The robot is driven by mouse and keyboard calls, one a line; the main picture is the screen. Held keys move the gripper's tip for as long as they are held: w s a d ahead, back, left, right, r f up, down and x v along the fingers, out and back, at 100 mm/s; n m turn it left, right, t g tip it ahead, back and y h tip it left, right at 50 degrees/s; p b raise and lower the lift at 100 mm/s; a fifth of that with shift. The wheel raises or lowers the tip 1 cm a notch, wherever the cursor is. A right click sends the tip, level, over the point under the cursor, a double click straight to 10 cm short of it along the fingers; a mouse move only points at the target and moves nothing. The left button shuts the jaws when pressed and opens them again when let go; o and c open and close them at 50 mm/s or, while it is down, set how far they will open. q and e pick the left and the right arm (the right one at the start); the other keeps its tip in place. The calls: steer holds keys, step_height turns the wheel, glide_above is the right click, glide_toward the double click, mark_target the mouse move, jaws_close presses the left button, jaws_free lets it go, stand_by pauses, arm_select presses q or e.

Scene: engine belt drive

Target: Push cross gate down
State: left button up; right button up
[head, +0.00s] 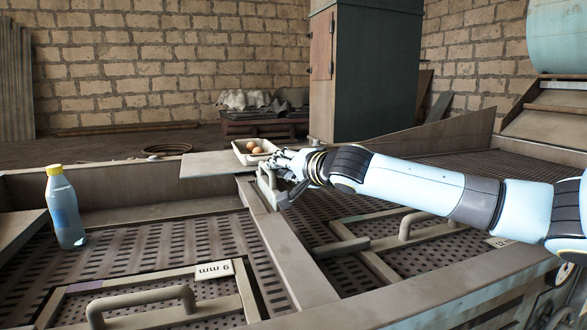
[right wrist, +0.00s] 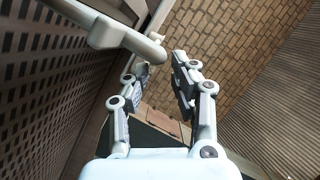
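A grey metal upright with a bar-like handle, which looks like the cross gate (head: 266,190), stands at the divider between the two perforated decks in the head view. My right gripper (head: 285,164) is at its upper end, reaching in from the right. A pale rounded bar (right wrist: 115,33) lies just beyond the left finger. I cannot tell whether they touch. The gripper hides part of the gate in the head view. My left gripper is not in view.
Another handled screen (head: 415,225) lies at right, under my arm. A blue bottle with yellow cap (head: 64,210) stands at left. A tray (head: 241,155) holds brown round items.

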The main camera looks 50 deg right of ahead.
steer(key=v, duration=0.6)
steer(key=shift+o, duration=0.2)
